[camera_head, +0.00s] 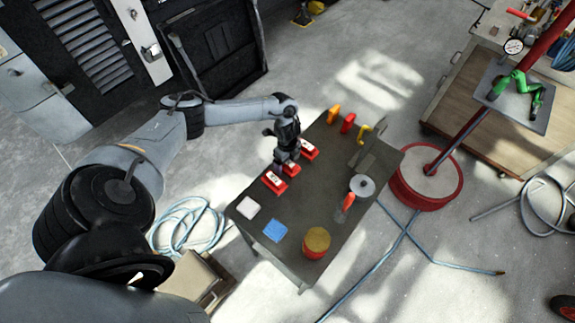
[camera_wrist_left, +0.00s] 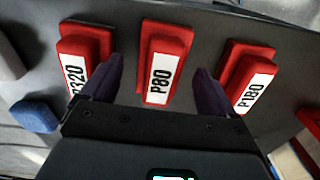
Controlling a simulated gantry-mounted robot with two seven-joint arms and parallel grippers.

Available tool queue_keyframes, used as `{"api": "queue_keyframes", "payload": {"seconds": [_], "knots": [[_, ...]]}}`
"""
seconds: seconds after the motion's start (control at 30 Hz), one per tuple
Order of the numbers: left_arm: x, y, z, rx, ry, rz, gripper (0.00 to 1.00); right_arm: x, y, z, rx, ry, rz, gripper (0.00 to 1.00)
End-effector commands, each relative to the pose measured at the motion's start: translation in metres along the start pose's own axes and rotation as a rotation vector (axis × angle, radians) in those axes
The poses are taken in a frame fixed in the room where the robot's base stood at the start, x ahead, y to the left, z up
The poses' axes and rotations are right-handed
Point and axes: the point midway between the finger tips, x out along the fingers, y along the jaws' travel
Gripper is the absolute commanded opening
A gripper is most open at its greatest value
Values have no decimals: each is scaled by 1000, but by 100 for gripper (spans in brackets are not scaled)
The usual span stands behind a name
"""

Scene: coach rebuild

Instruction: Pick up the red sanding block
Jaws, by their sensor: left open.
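Three red blocks with white labels lie in a row on the dark table. In the left wrist view they are the P80 block (camera_wrist_left: 165,45) in the middle, the P320 block (camera_wrist_left: 84,45) at the left and the P180 block (camera_wrist_left: 247,70) at the right. In the head view they are a near block (camera_head: 275,182), a middle block (camera_head: 292,170) partly hidden by my gripper, and a far block (camera_head: 309,149). My left gripper (camera_head: 286,165) is open over the middle block. In the wrist view its purple fingers (camera_wrist_left: 157,88) appear on either side of the P80 block; contact cannot be told.
The table (camera_head: 310,200) also holds a white pad (camera_head: 248,207), a blue pad (camera_head: 275,230), a red can with a tan top (camera_head: 316,242), a grey disc (camera_head: 362,186) and orange, red and yellow items at the far edge. A red round base (camera_head: 427,179) stands to the right.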

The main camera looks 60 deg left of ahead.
Motion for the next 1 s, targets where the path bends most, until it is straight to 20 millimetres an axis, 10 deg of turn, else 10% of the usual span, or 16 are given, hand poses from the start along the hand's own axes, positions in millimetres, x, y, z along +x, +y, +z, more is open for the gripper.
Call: {"api": "queue_keyframes", "payload": {"seconds": [0.4, 0.83, 1.0], "knots": [[15, 0, 0, 1, 0, -1, 88, 2, -1, 0, 3, 2, -4, 43], [15, 0, 0, 0, 0, -1, 24, 2, 0, 0, -5, 1, 2, 43], [15, 0, 0, 0, 0, -1, 23, 2, 1, 0, -7, 0, 4, 43]]}}
